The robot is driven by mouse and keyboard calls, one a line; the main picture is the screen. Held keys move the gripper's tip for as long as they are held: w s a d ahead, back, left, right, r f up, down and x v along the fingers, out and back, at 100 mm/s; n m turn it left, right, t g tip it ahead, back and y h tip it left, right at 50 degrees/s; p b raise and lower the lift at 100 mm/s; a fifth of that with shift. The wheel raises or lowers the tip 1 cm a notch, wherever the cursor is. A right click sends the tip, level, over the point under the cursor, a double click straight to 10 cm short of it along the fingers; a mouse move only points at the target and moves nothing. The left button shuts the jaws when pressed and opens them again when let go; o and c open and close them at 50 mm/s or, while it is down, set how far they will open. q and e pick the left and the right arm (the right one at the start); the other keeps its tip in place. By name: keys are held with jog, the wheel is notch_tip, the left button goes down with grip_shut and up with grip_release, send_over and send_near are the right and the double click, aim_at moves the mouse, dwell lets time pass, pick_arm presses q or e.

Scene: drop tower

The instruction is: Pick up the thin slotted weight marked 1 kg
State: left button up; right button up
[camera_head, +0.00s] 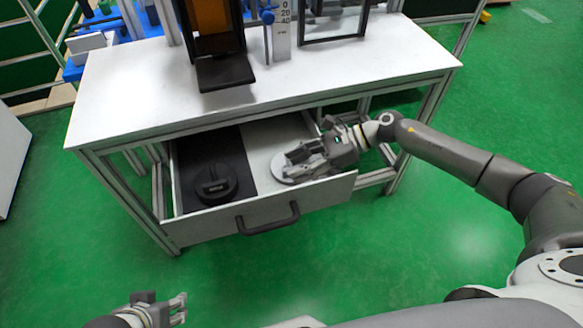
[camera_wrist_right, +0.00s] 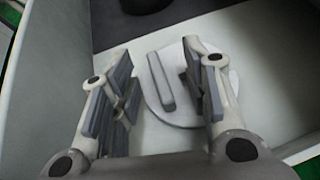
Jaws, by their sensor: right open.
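A thin, light-grey disc (camera_head: 279,172) lies flat on the white right half of the open drawer in the head view. In the right wrist view the disc (camera_wrist_right: 178,113) shows a long grey bar or slot across it; no marking can be read. My right gripper (camera_head: 291,165) is inside the drawer, over the disc, with its fingers open. In the right wrist view the two fingers of the gripper (camera_wrist_right: 160,95) stand on either side of the bar. Whether they touch the disc cannot be told. My left gripper (camera_head: 180,309) is low at the bottom left, away from the drawer.
The open drawer (camera_head: 200,230) has a black handle (camera_head: 268,219) in front. A thick black weight (camera_head: 215,184) sits on the drawer's black left half. The white tabletop (camera_head: 130,95) hangs over the drawer's back, with a tower (camera_head: 212,30) on it. Green floor surrounds the table.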

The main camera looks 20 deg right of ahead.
grip_shut()
dwell(0.5)
jog(key=shift+w+r, duration=0.1)
jog(key=shift+r, duration=0.15)
